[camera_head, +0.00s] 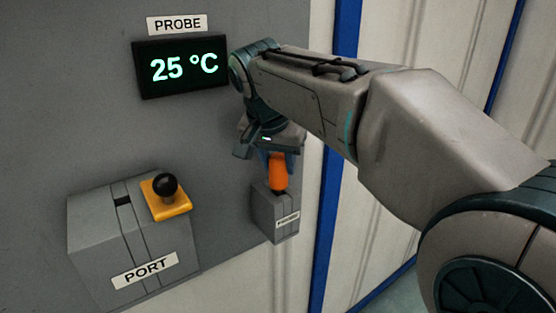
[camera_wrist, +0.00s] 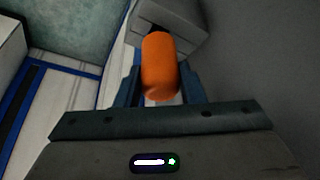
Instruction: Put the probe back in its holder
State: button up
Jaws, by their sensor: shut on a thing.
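The probe shows as an orange handle (camera_head: 279,172) in the head view, upright at the top of a small grey holder box (camera_head: 275,215) with a white label. My gripper (camera_head: 277,158) is above the holder and shut on the orange handle. In the wrist view the orange handle (camera_wrist: 160,68) stands between my gripper's two fingers (camera_wrist: 162,90), and part of the grey holder (camera_wrist: 180,22) shows behind it. A dark piece joins the handle's lower end to the holder top. I cannot tell how deep the probe sits in it.
A grey PORT box (camera_head: 130,240) with a yellow plate (camera_head: 166,200) and black knob (camera_head: 164,186) is at the left. A display (camera_head: 181,67) reading 25 °C hangs above, under a PROBE label (camera_head: 177,25). A blue strip (camera_head: 330,200) edges the panel at right.

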jog(key=o, duration=1.1)
jog(key=shift+o, duration=0.2)
jog(key=p+v, duration=0.2)
jog(key=v, duration=1.2)
jog(key=s+d+f+n, duration=0.1)
jog(key=s+d+f, duration=0.3)
jog(key=f, duration=0.6)
jog(key=s+d+f+n+g+y, duration=0.1)
jog(key=s+d+f, duration=0.4)
jog(key=f, duration=0.5)
jog(key=s+d+f+n, duration=0.2)
jog(key=s+d+f, duration=0.2)
jog(key=d+f, duration=0.3)
notch_tip(320, 180, down, 3)
jog(key=shift+s+r+y, duration=0.1)
jog(key=shift+s+y, duration=0.15)
jog(key=shift+y, duration=0.05)
